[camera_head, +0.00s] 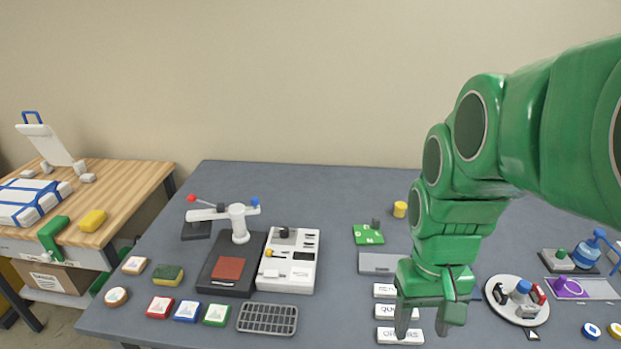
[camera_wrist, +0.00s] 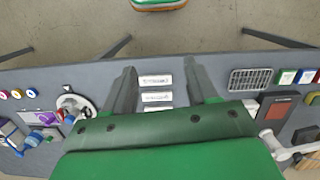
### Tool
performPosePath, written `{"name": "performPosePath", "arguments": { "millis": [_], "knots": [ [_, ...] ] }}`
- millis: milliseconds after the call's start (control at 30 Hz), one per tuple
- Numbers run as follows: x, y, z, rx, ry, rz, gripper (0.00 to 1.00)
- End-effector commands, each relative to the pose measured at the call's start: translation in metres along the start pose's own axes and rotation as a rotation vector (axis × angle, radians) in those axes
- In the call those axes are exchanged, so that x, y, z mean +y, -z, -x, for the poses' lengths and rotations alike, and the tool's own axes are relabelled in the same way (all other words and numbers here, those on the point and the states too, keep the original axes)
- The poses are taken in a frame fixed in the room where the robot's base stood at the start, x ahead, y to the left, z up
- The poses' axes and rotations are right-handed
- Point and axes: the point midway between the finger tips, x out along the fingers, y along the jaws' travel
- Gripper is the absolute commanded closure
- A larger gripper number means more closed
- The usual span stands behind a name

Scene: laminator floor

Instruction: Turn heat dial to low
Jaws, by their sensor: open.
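I cannot tell for certain which control is the heat dial. A white control panel (camera_head: 303,262) left of centre on the grey table carries a dark knob (camera_head: 284,232) and a yellow lever (camera_head: 268,253). A small green plate (camera_head: 368,236) further right has light marks and a grey knob (camera_head: 376,223) at its back edge. Any label reading low is too small to read. My gripper (camera_head: 424,325) is open and empty at the table's front, right of the panel. In the wrist view my gripper (camera_wrist: 163,88) points down around white label blocks (camera_wrist: 155,97).
A lever press (camera_head: 238,220) stands behind a dark pad with a reddish square (camera_head: 229,268). A dark grid tray (camera_head: 267,319) lies in front. A round white base (camera_head: 516,300) with coloured parts stands right of my arm. The back of the table is largely bare.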

Motion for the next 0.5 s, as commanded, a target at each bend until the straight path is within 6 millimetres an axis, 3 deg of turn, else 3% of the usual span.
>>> {"name": "performPosePath", "arguments": {
  "millis": [500],
  "knots": [
    [-0.026,0.13,0.027,0.03,-0.017,0.152,0.42]
  ]
}}
